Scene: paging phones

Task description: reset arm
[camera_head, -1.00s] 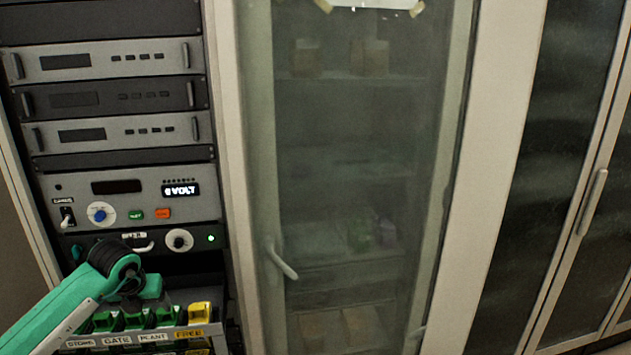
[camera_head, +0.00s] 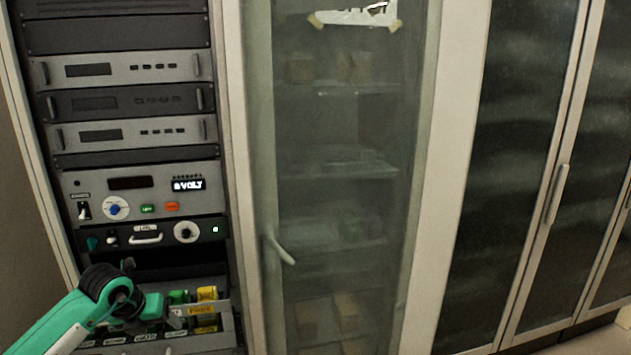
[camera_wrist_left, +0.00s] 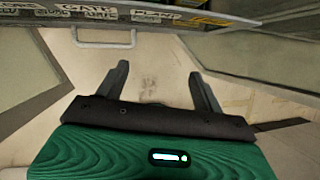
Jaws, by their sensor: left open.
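My left gripper (camera_head: 150,308) shows at the lower left in the head view, at the end of a green arm with a black wrist joint. It is in front of the rack's lower tray, and its fingers are hard to make out there. In the left wrist view, the two dark fingers of my left gripper (camera_wrist_left: 160,84) stand wide apart with nothing between them. Bare pale floor lies beyond the fingers. My right gripper is not in view.
The equipment rack (camera_head: 130,180) stands close at the left. Its tray (camera_head: 190,340) holds green units and a yellow unit (camera_head: 207,294) behind labels. A glass cabinet door (camera_head: 335,200) with a handle (camera_head: 280,250) is in the middle. Dark cabinets (camera_head: 520,150) stand at the right.

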